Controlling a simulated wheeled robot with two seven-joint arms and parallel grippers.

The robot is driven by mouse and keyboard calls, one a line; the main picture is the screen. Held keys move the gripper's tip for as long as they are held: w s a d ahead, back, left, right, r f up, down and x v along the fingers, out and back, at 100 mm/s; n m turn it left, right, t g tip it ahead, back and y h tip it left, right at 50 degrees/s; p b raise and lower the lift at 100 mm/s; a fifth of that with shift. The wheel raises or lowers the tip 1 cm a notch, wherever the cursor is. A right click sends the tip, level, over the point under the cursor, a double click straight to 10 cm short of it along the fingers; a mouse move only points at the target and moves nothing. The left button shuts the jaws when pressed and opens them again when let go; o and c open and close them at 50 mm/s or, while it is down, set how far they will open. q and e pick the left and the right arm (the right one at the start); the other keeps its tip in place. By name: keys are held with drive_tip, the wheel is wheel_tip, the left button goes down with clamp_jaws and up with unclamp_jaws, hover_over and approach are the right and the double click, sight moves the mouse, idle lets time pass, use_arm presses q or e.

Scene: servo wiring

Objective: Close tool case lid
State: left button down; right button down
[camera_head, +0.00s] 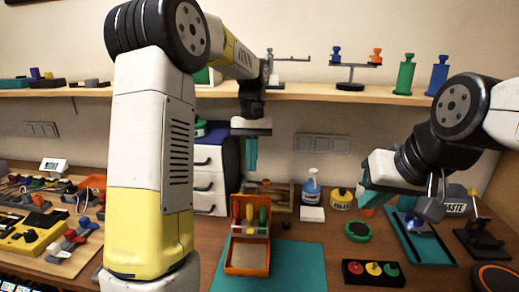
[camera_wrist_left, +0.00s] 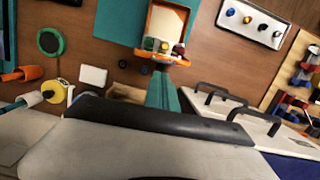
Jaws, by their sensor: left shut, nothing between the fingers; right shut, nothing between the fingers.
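My right gripper (camera_head: 372,192) is shut and empty at the right, away from the case.
A white drawer unit (camera_head: 209,182) stands behind the case at the left. A spray bottle (camera_head: 311,188), a yellow tape roll (camera_head: 341,198) and a green round disc (camera_head: 358,231) are to the right. The teal mat (camera_head: 300,268) is clear in front.

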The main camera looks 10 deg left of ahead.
use_arm(q)
drive_tip(key=shift+s+f, duration=0.15)
drive_tip(key=shift+f, duration=0.7)
drive_tip(key=shift+s+f, duration=0.15)
drive_tip(key=shift+f, duration=0.65)
